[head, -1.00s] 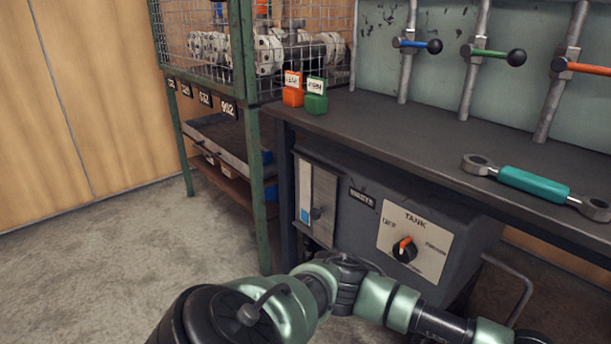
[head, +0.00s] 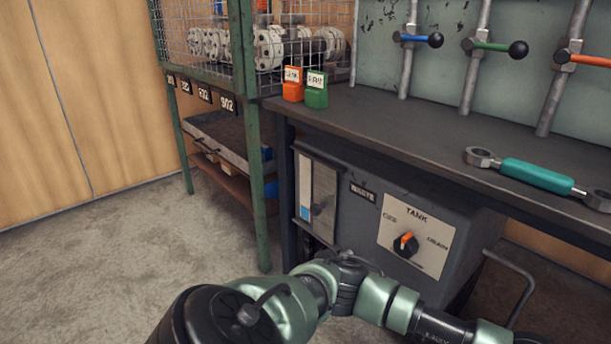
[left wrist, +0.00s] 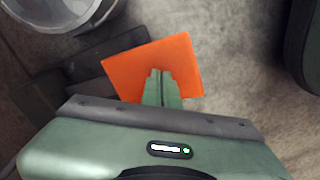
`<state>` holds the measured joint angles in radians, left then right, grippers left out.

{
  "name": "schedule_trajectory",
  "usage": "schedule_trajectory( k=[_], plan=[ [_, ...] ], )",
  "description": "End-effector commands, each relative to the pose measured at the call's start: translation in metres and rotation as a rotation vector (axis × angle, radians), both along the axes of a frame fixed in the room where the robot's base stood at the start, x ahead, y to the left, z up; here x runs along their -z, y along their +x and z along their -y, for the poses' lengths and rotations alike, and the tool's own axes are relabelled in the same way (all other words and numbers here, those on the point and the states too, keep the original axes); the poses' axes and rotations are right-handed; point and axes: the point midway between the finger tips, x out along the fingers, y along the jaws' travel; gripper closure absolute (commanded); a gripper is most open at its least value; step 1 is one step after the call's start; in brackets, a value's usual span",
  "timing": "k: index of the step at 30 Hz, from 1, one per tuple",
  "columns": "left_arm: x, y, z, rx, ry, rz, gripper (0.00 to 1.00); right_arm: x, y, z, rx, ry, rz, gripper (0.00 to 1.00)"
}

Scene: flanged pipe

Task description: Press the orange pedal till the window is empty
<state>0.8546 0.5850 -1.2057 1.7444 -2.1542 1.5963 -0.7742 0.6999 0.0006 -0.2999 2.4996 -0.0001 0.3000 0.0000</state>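The orange pedal (left wrist: 170,65) shows in the left wrist view as a tilted flat plate above the floor. My left gripper (left wrist: 161,72) has its green fingers together, with the tips over the middle of the pedal. They look to be on it, though contact is hard to judge. The window (head: 305,183) is a narrow upright strip on the grey tank's front in the head view, with a small blue band at its bottom and pale above. The pedal is out of the head view. My right gripper is in neither view.
The tank's knob (head: 405,244) has an orange pointer. A clear round container (left wrist: 62,12) stands near the pedal. A wire-mesh rack (head: 250,180) stands left; floor there is clear.

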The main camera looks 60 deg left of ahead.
Motion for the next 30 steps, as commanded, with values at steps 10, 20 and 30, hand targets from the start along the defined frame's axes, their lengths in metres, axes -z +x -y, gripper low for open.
schedule_trajectory(
  k=[10, 20, 30],
  plan=[
    [0.025, 0.000, -0.001, -0.001, 0.002, 0.000, 1.00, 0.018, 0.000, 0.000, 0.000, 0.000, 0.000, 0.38],
    [0.044, 0.000, -0.001, -0.001, 0.002, 0.000, 1.00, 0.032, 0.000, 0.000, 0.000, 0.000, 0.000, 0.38],
    [0.065, 0.000, -0.001, -0.002, 0.003, 0.001, 1.00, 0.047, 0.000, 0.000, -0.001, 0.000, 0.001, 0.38]
  ],
)
